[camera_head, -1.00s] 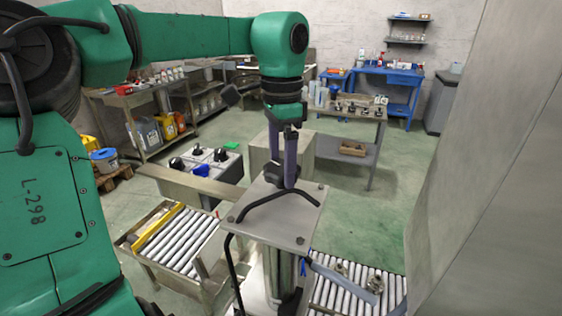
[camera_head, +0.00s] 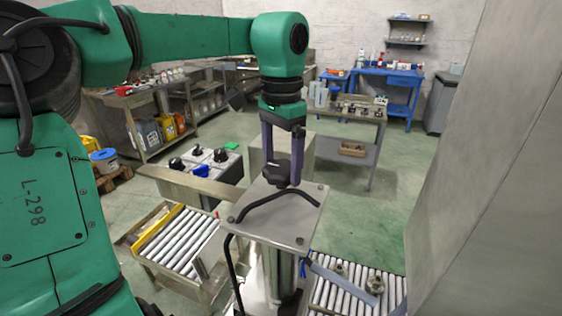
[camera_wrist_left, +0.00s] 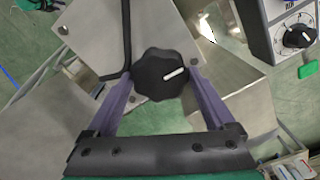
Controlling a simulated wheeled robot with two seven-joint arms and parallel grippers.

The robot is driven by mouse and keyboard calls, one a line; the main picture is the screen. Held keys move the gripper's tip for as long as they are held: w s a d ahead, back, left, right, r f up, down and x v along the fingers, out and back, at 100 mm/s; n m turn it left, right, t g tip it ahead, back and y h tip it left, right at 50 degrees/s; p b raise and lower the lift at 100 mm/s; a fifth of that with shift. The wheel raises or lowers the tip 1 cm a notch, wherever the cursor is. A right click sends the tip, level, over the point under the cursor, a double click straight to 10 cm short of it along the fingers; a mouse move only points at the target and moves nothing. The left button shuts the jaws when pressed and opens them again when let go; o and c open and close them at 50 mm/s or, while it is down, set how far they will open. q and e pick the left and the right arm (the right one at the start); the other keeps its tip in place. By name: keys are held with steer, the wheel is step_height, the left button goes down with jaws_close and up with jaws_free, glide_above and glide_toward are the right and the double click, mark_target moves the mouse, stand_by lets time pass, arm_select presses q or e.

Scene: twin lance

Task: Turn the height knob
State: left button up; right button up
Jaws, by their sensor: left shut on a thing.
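The height knob is a black lobed knob with a white pointer mark (camera_wrist_left: 160,74). It stands on a metal plate on top of a column, and in the head view the knob (camera_head: 277,172) is partly hidden by my fingers. My left gripper (camera_head: 284,178) comes down on it from above, with one purple finger on each side. In the left wrist view the fingertips of my left gripper (camera_wrist_left: 161,82) close on opposite sides of the knob. The white mark points to the upper right there. My right gripper is not in view.
A bent black bar (camera_head: 262,203) lies on the metal plate (camera_head: 290,232) beside the knob. Roller conveyors (camera_head: 178,240) stand to the left and lower right. A box with several black knobs (camera_head: 215,163) stands behind. A large grey panel (camera_head: 490,170) blocks the right side.

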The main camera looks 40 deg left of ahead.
mark_target(282, 166)
arm_select(q)
steer(key=o, duration=1.1)
steer(key=shift+w, duration=0.1)
step_height(282, 166, up, 15)
steer(key=p, duration=0.3)
steer(key=shift+f, duration=0.2)
